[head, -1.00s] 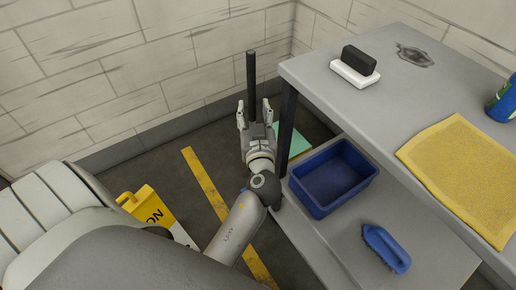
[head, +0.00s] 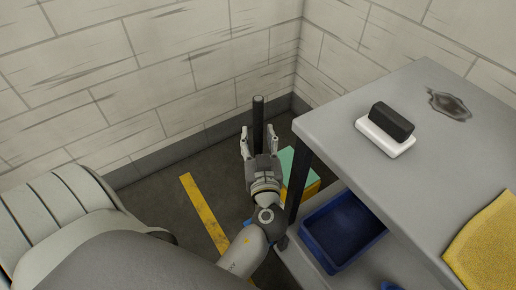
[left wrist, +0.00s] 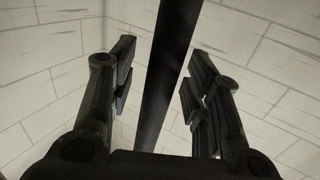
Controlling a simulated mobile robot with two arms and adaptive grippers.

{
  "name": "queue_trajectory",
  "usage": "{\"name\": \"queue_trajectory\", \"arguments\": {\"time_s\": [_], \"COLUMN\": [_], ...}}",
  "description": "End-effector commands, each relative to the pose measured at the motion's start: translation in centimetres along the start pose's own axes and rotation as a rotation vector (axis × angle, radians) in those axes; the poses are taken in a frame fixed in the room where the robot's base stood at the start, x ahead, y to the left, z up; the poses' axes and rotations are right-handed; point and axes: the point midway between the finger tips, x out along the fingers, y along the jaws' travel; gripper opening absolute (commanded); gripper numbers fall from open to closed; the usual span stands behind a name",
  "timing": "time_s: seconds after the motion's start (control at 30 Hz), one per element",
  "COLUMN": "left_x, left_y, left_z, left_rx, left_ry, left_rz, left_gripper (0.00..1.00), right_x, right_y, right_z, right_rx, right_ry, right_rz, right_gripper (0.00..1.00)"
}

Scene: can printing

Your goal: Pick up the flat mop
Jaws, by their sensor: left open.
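The flat mop's dark, upright handle (head: 258,112) rises near the back wall, and its top end shows in the head view. My left gripper (head: 258,133) is open, with one finger on each side of the handle in the picture. In the left wrist view the handle (left wrist: 168,75) passes between the two open fingers (left wrist: 157,80), with gaps on both sides. The lower handle is hidden behind the gripper, and I cannot make out the mop's head for certain. My right gripper is not in view.
A grey table (head: 345,155) stands close on the right, its dark leg (head: 299,185) beside my gripper. A blue bin (head: 345,228) sits on the lower shelf. A teal-and-yellow block (head: 296,168) is behind the leg. Brick walls meet behind the handle.

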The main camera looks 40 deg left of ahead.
Motion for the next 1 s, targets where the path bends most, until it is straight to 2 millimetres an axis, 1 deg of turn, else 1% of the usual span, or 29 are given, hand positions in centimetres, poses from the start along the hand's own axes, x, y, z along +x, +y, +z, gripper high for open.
{"name": "queue_trajectory", "arguments": {"time_s": [0.27,0.37,0.6,0.63,1.0], "left_x": [-0.12,-0.11,-0.09,-0.09,0.17], "left_y": [-0.04,-0.04,-0.04,-0.04,0.02], "left_z": [0.01,0.00,0.00,-0.01,-0.60], "left_rx": [-0.001,-0.001,0.000,0.000,-0.001], "left_ry": [0.000,0.000,0.000,0.000,0.006], "left_rz": [-0.001,-0.001,-0.001,-0.001,0.000], "left_gripper": [0.44,0.33,0.02,0.00,0.00], "right_x": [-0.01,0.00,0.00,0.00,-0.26], "right_y": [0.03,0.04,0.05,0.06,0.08], "right_z": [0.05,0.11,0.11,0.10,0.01], "right_rx": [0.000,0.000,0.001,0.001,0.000], "right_ry": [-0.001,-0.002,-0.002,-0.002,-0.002], "right_rz": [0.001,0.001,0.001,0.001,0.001], "right_gripper": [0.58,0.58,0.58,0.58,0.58]}}
